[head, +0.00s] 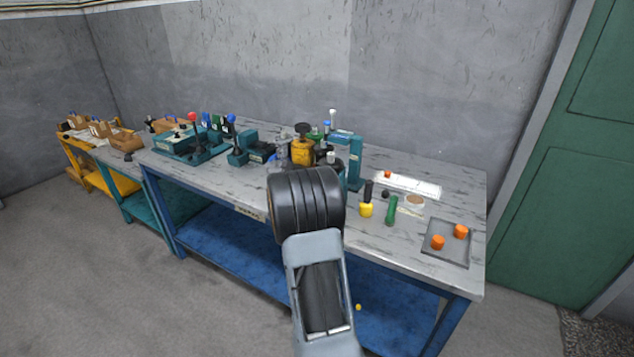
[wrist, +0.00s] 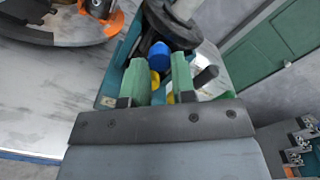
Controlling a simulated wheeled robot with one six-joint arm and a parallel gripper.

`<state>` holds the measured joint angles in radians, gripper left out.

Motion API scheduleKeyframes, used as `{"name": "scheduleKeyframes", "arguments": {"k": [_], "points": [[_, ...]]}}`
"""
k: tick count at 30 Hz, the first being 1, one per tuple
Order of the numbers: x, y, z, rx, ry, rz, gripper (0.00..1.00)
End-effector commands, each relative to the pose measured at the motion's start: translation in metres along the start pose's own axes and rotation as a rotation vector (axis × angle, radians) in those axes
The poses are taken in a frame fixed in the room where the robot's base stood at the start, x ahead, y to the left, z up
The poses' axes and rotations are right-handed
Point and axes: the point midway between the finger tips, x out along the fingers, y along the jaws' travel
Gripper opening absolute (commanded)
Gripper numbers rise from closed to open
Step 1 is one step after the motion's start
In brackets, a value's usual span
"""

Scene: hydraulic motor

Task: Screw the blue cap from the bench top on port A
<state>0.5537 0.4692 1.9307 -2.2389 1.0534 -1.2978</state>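The blue cap (wrist: 159,55) shows in the wrist view between the tips of my gripper's two green fingers (wrist: 160,70). The fingers are close together and appear shut on it, with its far part beyond the tips. Yellow parts show below the cap in the gap. A grey shaft with a dark disc (wrist: 172,25) stands just beyond the cap. In the head view my black and grey arm covers the front middle of the bench and hides most of my gripper. Port A cannot be made out in either view.
The grey bench top (head: 400,255) carries a yellow container with a black top (head: 303,150) and a teal stand (head: 354,165). A grey mat (head: 457,257) with two orange caps (head: 438,242) lies at the right. A yellow-and-black tool (head: 366,208) and a green one (head: 391,210) stand nearby.

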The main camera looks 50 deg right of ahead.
Motion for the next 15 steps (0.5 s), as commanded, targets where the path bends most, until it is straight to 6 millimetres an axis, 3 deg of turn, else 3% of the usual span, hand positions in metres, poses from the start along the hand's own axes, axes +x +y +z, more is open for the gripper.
{"name": "scheduleKeyframes", "arguments": {"k": [7,15], "points": [[0.0001,0.0,0.0,0.0,0.0,0.0,0.0],[0.0001,0.0001,0.0,0.001,0.0,0.0,0.0]]}}
